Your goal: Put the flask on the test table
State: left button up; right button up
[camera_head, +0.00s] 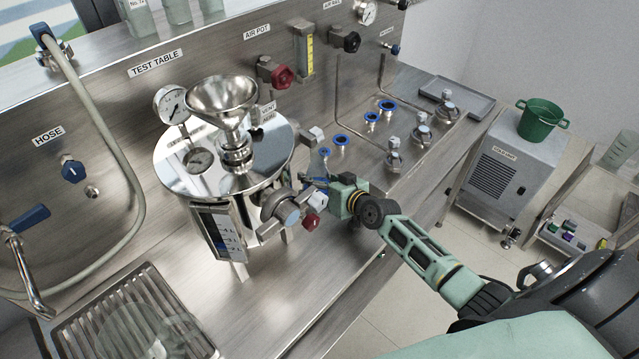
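The test table (330,270) is a steel bench with a back panel labelled TEST TABLE. A clear, rounded glass shape, possibly the flask (140,328), shows faintly over the drain grate at the bottom left; its outline is hard to make out. My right arm comes in from the lower right, and its gripper (322,186) is over the bench beside the steel vessel's valve knobs. The fingers are small and dark against the fittings, so whether they are open or touching anything is unclear. My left gripper is not in view.
A steel vessel (178,168) with a funnel (222,100) stands mid-bench. Blue-ringed ports and valves (394,155) lie to its right. A hose (112,150) hangs at left. A cooling unit (505,178) carries a green bucket (540,120). The front bench strip is clear.

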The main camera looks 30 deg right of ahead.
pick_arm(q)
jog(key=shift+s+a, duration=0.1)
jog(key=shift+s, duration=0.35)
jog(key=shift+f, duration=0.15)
pick_arm(e)
jog(key=shift+f, duration=0.15)
jog(key=o, duration=1.2)
jog(key=shift+f, duration=0.1)
jog(key=shift+c, duration=0.2)
jog(key=o, duration=0.4)
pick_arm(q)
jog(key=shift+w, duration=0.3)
pick_arm(e)
jog(key=shift+o, duration=0.2)
jog(key=v, duration=1)
jog(key=shift+s, duration=0.35)
jog(key=shift+s+d+r, duration=0.15)
jog(key=shift+s+r, duration=0.35)
jog(key=shift+s, duration=0.15)
